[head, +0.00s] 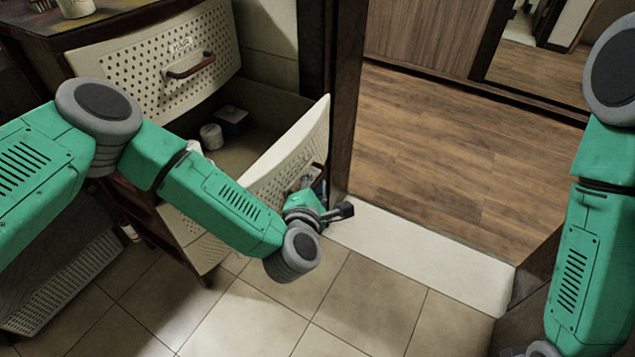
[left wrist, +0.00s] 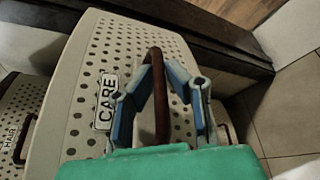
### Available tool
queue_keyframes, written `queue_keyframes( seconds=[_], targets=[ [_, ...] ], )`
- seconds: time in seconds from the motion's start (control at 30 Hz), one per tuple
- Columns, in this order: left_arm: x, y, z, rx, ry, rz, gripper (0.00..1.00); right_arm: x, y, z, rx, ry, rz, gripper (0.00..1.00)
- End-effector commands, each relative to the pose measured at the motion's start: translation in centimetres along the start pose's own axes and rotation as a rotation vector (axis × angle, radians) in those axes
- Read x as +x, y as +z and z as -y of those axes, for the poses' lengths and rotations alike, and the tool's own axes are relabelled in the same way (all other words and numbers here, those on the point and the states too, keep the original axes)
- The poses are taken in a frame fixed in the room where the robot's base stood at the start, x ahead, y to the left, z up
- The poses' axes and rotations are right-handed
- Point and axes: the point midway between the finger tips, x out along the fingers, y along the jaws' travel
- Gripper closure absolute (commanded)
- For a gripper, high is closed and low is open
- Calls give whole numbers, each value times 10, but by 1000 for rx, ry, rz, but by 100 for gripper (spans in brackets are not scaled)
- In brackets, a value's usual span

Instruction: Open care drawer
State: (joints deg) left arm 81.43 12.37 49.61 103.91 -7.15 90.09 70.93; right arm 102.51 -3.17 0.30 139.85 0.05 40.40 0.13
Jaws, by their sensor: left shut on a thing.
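The care drawer (head: 300,140) is pulled out, and its pale perforated front stands well forward of the cabinet. Its CARE label (left wrist: 106,98) shows in the left wrist view. A brown curved handle (left wrist: 157,75) sits on that front. My left gripper (left wrist: 172,82) is shut on this handle, with its blue-grey fingers on both sides of it. In the head view the left gripper (head: 316,188) is at the drawer front, partly hidden by my wrist. My right arm hangs at the right edge, and its gripper is out of view.
A white round container (head: 211,136) and a blue box (head: 232,117) lie inside the open drawer. Another perforated drawer (head: 160,65) with a brown handle is above it. A dark door post (head: 343,100) and pale threshold (head: 425,250) stand close right. Tiled floor (head: 365,300) is clear.

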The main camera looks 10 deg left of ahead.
Motion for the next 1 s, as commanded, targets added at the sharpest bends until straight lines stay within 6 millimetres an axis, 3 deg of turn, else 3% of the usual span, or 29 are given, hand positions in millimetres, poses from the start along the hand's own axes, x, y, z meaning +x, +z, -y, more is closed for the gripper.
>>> queue_keyframes(
  seconds=[0.07,0.13,0.17,0.57,1.0],
  targets=[
    [-3,0,5,5,-10,-4,100,0,0,0,0,0,0,60],
    [-4,0,6,7,-11,-4,75,0,0,0,0,0,0,60],
    [-4,1,6,7,-11,-4,69,0,0,0,0,0,0,60],
    [-8,0,4,3,-7,-2,69,-1,2,1,1,3,-3,60],
    [-93,6,8,9,-12,-2,69,0,1,-1,1,0,-3,60]
  ],
)
